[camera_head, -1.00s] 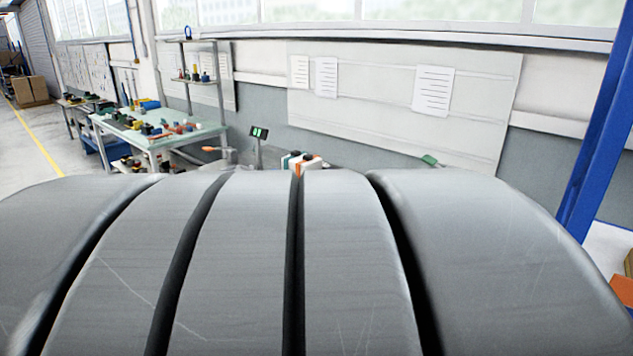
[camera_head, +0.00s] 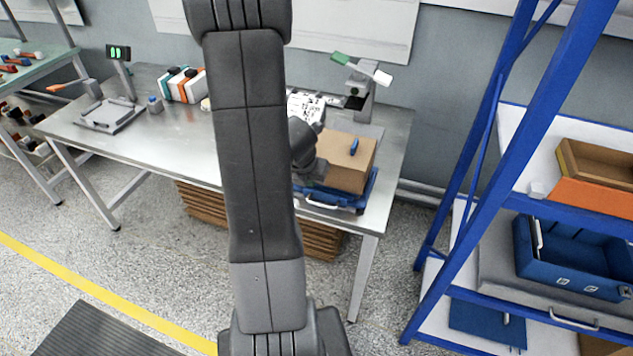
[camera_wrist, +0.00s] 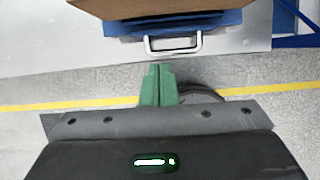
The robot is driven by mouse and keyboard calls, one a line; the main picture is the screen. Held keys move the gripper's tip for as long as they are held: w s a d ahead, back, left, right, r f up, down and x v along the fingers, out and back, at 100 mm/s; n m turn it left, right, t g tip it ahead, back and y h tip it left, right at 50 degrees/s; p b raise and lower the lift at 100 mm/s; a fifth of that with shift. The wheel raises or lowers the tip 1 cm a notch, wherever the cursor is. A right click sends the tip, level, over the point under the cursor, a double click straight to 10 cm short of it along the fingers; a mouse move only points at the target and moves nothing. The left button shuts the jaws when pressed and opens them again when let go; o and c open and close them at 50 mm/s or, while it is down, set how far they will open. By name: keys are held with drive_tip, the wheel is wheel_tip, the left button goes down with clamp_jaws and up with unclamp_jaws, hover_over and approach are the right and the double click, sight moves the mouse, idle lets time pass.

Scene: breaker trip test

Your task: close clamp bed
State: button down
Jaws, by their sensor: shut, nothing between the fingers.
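In the head view, a grey fixture (camera_head: 110,116) with a flat bed stands at the left of the metal table, with an orange-handled lever (camera_head: 70,87) beside it. A second fixture (camera_head: 361,88) with a green handle and a white tip stands at the table's back right. I cannot tell for certain which one is the clamp bed. My gripper (camera_wrist: 158,70) has green fingers, shut together and empty in the wrist view. They show below the metal handle of a blue tray (camera_wrist: 180,22). In the head view my arm covers the middle of the table and the fingers are hidden.
A cardboard box (camera_head: 346,162) rests on the blue tray (camera_head: 350,193) at the table's right. White, teal and orange blocks (camera_head: 183,85) stand at the back. A blue-framed shelf (camera_head: 545,120) stands at the right. The table's left-centre surface (camera_head: 165,135) is clear.

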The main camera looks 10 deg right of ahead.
drive_tip(key=b+x, duration=0.6)
drive_tip(key=x, duration=0.4)
